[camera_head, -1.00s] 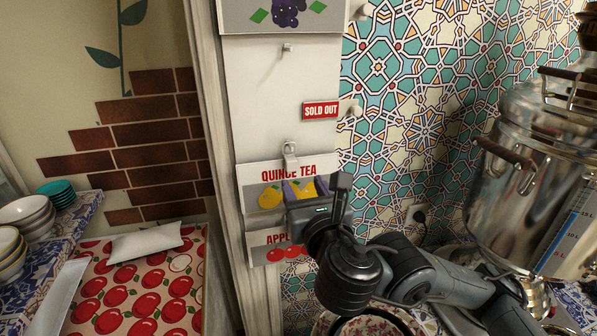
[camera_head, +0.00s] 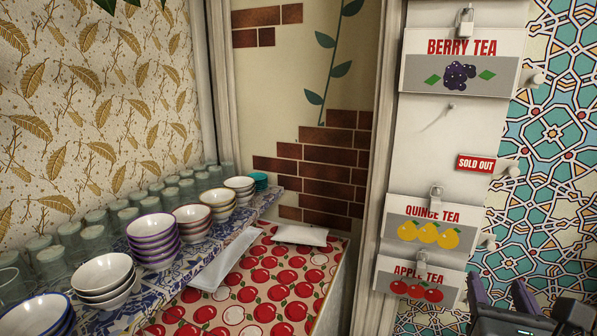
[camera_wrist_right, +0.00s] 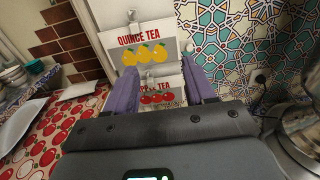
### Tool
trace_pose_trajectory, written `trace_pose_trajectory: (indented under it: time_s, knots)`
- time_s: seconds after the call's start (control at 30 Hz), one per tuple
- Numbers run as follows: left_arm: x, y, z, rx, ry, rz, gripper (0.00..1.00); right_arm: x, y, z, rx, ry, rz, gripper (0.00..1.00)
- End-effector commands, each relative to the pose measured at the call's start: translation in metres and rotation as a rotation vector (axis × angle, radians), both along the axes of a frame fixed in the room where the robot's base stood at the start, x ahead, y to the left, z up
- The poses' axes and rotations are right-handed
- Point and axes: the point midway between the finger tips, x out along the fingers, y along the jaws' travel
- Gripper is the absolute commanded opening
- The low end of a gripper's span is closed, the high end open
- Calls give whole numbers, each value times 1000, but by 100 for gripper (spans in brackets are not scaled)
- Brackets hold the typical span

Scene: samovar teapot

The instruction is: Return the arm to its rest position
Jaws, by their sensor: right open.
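My right gripper (camera_head: 502,298) is at the lower right edge of the head view, partly cut off by the frame. Its two purple-grey fingers are apart with nothing between them. The right wrist view shows the same open fingers (camera_wrist_right: 160,92), with the signs beyond them. The quince tea sign (camera_head: 426,236) hangs from a hook on the white board, and the apple tea sign (camera_head: 385,285) is just below it. The gripper is right of and below the quince tea sign, apart from it. My left gripper is not in view.
The berry tea sign (camera_head: 420,78) and a small sold out sign (camera_head: 482,163) are higher up. Stacked bowls (camera_head: 104,276) and glasses stand on the left shelf. A metal samovar (camera_wrist_right: 304,125) shows right in the wrist view.

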Motion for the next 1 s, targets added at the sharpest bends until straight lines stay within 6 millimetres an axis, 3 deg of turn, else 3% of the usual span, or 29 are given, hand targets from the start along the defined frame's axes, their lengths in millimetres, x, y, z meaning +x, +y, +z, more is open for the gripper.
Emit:
trace_pose_trajectory:
  time_s: [0.03,0.33,0.47,0.57,0.77,0.9,1.0]
  knots:
    - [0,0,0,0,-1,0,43,2,1,-20,0,43,2,54]
    - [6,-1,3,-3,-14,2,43,0,22,-107,77,223,47,54]
    - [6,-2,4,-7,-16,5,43,-8,35,-154,141,320,66,54]
    - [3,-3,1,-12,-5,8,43,-21,48,-200,219,415,79,54]
    - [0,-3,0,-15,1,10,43,-74,80,-304,557,608,22,54]
    - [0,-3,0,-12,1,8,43,-124,97,-365,913,671,-153,54]
    - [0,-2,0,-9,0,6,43,-161,105,-399,1188,661,-359,54]
